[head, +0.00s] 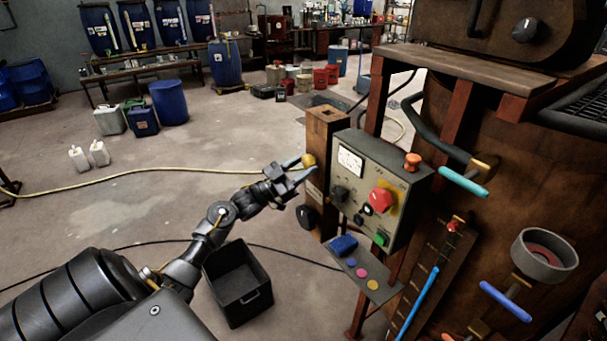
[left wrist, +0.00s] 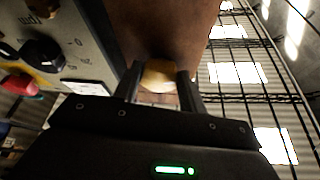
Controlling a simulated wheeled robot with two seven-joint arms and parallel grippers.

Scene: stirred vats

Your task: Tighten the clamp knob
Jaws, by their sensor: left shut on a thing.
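A rounded yellow knob (head: 308,160) sits at the upper side of the brown post, left of the control box. It also shows in the left wrist view (left wrist: 158,75) against a brown surface. My left gripper (head: 303,168) is shut on this knob, with one finger on each side of it. The fingers and gripper body hide part of the knob. No marking on it can be read, so I cannot tell for sure that it is the clamp knob. A black knob (head: 307,217) sits lower on the same post. My right gripper is not in view.
The control box (head: 372,190) with a red knob (head: 381,200) and an orange knob (head: 413,160) stands close right of my gripper. Below are a small sloped panel (head: 372,283) and a black open bin (head: 238,283). The floor to the left is mostly clear.

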